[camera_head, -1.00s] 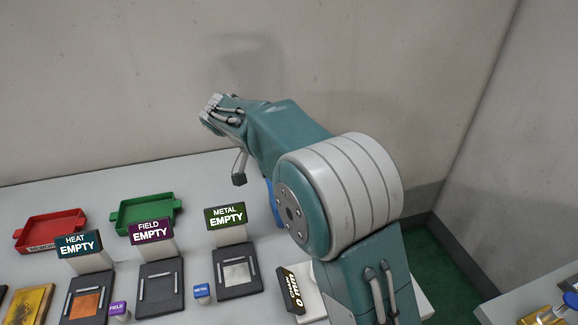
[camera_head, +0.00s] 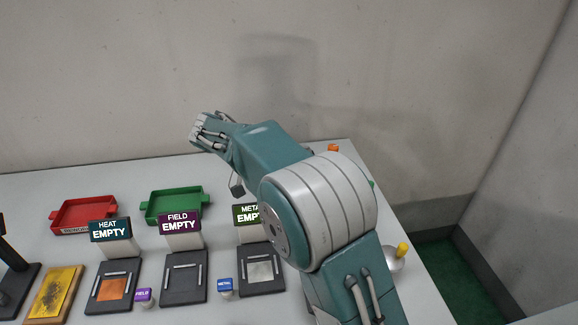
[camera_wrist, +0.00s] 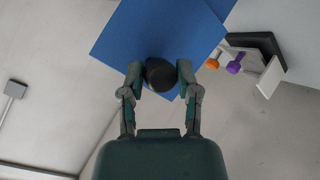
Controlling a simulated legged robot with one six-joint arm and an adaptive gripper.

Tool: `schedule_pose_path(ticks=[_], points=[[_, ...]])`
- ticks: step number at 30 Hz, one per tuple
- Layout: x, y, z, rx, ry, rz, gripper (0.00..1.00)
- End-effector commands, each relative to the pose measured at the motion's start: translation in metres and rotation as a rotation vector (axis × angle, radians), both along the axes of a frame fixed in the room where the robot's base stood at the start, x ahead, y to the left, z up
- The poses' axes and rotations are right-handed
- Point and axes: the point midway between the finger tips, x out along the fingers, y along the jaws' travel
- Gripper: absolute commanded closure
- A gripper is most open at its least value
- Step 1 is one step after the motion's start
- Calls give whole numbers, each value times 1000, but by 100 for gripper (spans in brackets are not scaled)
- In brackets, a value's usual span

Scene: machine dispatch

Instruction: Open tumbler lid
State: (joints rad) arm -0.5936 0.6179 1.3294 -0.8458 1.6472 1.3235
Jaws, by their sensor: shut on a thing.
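In the wrist view my gripper (camera_wrist: 160,70) is closed around a dark round knob (camera_wrist: 160,78). The knob stands against a flat blue panel (camera_wrist: 135,33), which looks like the tumbler lid. I cannot tell whether the panel is attached to anything, and no tumbler body is recognisable. In the head view my arm reaches over the table's back edge and hides the blue panel and knob.
On the table are a red tray (camera_head: 58,217), a green tray (camera_head: 150,216) and HEAT (camera_head: 110,230), FIELD (camera_head: 180,224) and METAL (camera_head: 245,214) signs reading EMPTY. A bowl (camera_head: 394,266) with a yellow-tipped item is right of my arm.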

Motion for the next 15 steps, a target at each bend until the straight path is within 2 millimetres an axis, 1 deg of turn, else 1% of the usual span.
schedule_pose_path(ticks=[1, 14, 15], points=[[0, 3, -5, 6, 6, 5, 100], [-1, 4, -7, 5, 10, 5, 100], [-1, 4, -7, 5, 10, 5, 40]])
